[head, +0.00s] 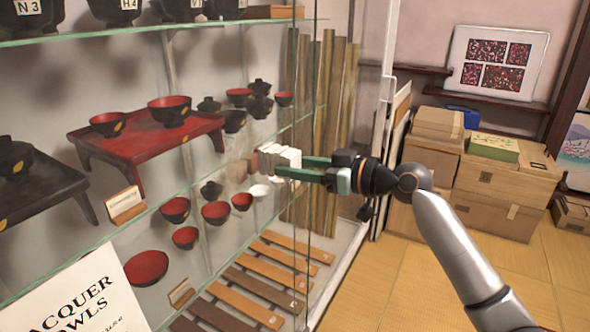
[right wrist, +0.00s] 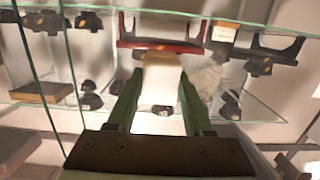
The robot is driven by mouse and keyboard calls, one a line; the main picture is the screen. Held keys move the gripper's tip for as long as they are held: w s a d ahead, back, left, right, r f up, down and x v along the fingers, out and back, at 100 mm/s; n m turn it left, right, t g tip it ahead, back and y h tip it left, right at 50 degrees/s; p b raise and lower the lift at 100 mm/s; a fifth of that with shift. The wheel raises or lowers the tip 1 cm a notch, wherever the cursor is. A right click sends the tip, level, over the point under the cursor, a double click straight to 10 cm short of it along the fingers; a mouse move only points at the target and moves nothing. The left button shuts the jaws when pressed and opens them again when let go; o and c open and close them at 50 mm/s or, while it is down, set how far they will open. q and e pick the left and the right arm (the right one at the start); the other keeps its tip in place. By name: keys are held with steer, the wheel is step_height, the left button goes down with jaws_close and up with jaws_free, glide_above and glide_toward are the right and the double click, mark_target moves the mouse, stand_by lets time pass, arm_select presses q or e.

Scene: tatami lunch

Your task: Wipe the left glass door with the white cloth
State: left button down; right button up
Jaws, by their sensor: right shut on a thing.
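My right gripper (head: 290,167) reaches in from the right and is shut on the white cloth (head: 280,154), a small folded pad at its fingertips. The cloth is up at the glass door (head: 225,60) of the display case; I cannot tell whether it touches the pane. In the right wrist view, the cloth (right wrist: 163,82) sits between the green fingers of the right gripper (right wrist: 160,88). A pale hazy smudge (right wrist: 206,78) shows on the glass just right of the cloth. My left gripper is not in view.
Behind the glass, black and red lacquer bowls (head: 170,109) stand on glass shelves and a red low table (head: 140,148). A sign (head: 85,300) is at lower left. Cardboard boxes (head: 505,185) are stacked at right. The tatami floor (head: 400,275) is clear in front.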

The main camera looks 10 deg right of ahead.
mark_target(286, 162)
steer(key=shift+s+a+r+p, duration=0.35)
steer(key=shift+s+a+r, duration=0.05)
steer(key=shift+s, duration=0.1)
steer(key=shift+s+a+p, duration=3.6)
steer(key=shift+s+p, duration=0.65)
steer(key=shift+s, duration=0.9)
steer(key=shift+w+d+r+b, duration=0.25)
steer(key=shift+w+d+b, duration=0.75)
steer(key=shift+w, duration=0.45)
steer(key=shift+w+d+r+b, duration=0.3)
steer(key=shift+w+d+b, duration=0.7)
steer(key=shift+w, duration=0.4)
steer(key=shift+w+d+r+b, duration=0.25)
steer(key=shift+w+d+b, duration=0.7)
steer(key=shift+w, duration=0.5)
